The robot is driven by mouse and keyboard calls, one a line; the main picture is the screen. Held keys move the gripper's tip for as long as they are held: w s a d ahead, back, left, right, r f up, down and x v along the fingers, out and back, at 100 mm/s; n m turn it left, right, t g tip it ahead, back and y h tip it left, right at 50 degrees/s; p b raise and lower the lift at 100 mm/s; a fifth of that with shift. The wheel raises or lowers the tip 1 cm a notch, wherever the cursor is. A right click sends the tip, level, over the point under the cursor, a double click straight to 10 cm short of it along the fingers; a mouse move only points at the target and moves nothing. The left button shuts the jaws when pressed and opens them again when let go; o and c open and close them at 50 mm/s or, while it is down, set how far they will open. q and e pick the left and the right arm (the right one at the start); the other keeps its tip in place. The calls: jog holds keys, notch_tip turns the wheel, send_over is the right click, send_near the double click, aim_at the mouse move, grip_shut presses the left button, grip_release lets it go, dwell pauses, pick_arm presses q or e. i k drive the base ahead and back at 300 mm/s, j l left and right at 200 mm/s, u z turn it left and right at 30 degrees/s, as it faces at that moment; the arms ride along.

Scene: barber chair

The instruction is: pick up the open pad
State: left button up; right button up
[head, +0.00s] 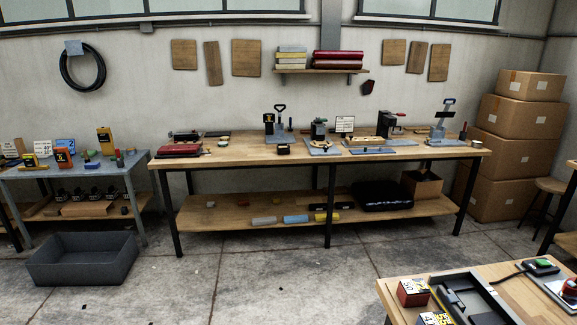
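I cannot tell for sure which thing is the open pad; the items on the benches are small at this distance. A dark red flat item (180,151) lies at the left end of the long wooden workbench (240,150). A dark flat item (217,134) lies behind it. Stamp-like tools and small presses, such as a black-handled one (280,117), stand along the bench top. On the near right table (455,275), a green-topped dark item (541,264) sits near the right edge. Neither of my grippers shows in the head view.
A grey metal table (65,172) with small coloured items stands at left, with an empty-looking grey bin (82,262) on the floor in front. Cardboard boxes (515,117) are stacked at right beside a stool (550,186). The concrete floor before the long bench is mostly clear.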

aim_at(282, 149)
jog(key=i, duration=2.5)
jog(key=i+z, duration=0.1)
jog(key=i, duration=0.5)
jog(key=i+j, duration=0.1)
jog(key=i, duration=0.5)
jog(key=i+j+z, duration=0.15)
jog(key=i, duration=0.45)
jog(key=i+j+z, duration=0.1)
jog(key=i, duration=0.5)
